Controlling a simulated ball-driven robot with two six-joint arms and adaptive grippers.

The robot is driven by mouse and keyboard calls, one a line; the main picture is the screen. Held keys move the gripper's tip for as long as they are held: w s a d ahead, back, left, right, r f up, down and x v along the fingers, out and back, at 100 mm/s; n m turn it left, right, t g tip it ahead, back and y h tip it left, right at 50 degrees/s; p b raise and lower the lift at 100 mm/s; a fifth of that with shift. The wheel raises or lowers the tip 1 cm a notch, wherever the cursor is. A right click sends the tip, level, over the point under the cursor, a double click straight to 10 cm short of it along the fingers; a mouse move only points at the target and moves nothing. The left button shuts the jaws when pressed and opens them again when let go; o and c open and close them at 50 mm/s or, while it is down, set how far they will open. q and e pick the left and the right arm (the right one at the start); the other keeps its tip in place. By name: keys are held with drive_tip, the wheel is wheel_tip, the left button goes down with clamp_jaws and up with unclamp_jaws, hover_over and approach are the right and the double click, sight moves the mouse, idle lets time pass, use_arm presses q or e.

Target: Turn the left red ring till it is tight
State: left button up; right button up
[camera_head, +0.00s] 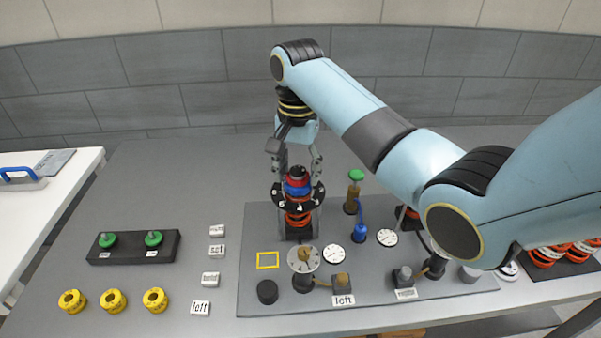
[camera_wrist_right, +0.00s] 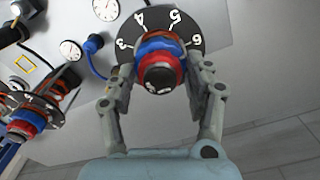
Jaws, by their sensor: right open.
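The left red ring (camera_head: 296,181) sits near the top of an upright stack, with a blue band (camera_head: 297,190) under it and a black numbered dial (camera_head: 279,197) around it. In the right wrist view the red ring (camera_wrist_right: 142,66) surrounds a dark cap (camera_wrist_right: 160,82). My right gripper (camera_head: 299,170) comes from above; its open fingers stand either side of the stack top. Finger contact low down cannot be told. My left gripper is out of view.
A second similar stack (camera_wrist_right: 25,125) shows in the right wrist view; my arm mostly hides it in the head view. Gauges (camera_head: 334,254), a blue fitting (camera_head: 360,233) and a green-topped post (camera_head: 354,190) stand close by. A black block (camera_head: 130,257) with green knobs is left.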

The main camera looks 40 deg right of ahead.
drive_tip(key=n, duration=0.9)
drive_tip(key=shift+n, duration=0.3)
drive_tip(key=c, duration=0.9)
drive_tip(key=m, duration=0.3)
drive_tip(key=shift+m, duration=0.4)
drive_tip(key=shift+c, duration=0.3)
drive_tip(key=m, duration=0.4)
drive_tip(key=shift+m, duration=0.4)
drive_tip(key=m, duration=0.4)
drive_tip(key=shift+m, duration=0.4)
drive_tip(key=m, duration=0.3)
drive_tip(key=shift+m, duration=0.4)
drive_tip(key=o, duration=1)
drive_tip(key=shift+c, duration=0.2)
